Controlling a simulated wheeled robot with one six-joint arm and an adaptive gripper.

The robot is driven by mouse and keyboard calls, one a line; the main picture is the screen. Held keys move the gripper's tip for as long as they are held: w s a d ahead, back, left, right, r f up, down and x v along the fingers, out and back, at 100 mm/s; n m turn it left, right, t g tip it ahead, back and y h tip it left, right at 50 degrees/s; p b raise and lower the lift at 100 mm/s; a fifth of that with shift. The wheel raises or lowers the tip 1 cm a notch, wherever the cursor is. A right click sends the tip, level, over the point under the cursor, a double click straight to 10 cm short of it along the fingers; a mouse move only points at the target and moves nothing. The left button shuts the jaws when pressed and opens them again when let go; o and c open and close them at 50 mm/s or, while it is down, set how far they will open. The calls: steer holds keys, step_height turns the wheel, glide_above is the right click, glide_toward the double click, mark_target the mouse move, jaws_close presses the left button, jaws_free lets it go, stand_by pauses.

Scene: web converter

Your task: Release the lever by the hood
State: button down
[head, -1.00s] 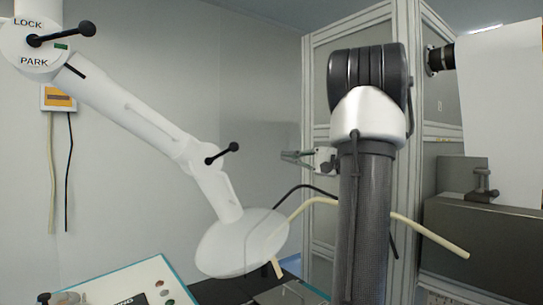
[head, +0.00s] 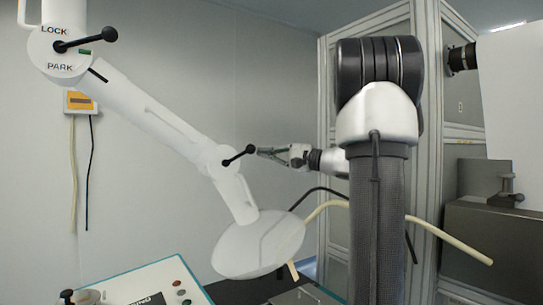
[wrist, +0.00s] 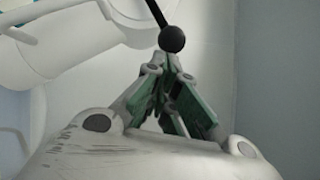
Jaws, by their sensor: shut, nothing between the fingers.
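The lever by the hood (head: 238,155) is a short black rod with a ball knob at its right end, on the lower joint of the white extraction arm, above the clear hood (head: 258,248). The knob points right and slightly up. My gripper (head: 260,152) is just right of the knob, shut and empty, with its tips pointing left at it. In the wrist view the lever's black knob (wrist: 172,39) sits right at the shut fingertips (wrist: 168,62), its rod running up and away. I cannot tell whether they touch.
A second black lever (head: 86,41) sits on the upper joint, marked LOCK and PARK. A control panel (head: 150,285) is below. Cream and black hoses (head: 440,235) run at the right of the hood. A framed cabinet (head: 330,100) stands behind my arm.

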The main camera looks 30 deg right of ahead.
steer(key=shift+r, duration=0.15)
steer(key=shift+a+r+n+g, duration=0.1)
steer(key=shift+r+n+g, duration=0.2)
steer(key=shift+n, duration=0.1)
steer(key=shift+a+r, duration=0.1)
steer(key=shift+r, duration=0.2)
steer(key=a+r+n+g+h, duration=0.3)
steer(key=a+r+n+h, duration=0.3)
steer(key=a+r+n, duration=0.2)
steer(key=a, duration=0.2)
steer(key=shift+s+a+r+n+g, duration=0.2)
steer(key=shift+a+r+n+g, duration=0.1)
steer(key=shift+n+g, duration=0.1)
stand_by(0.4)
steer(key=shift+r, duration=0.8)
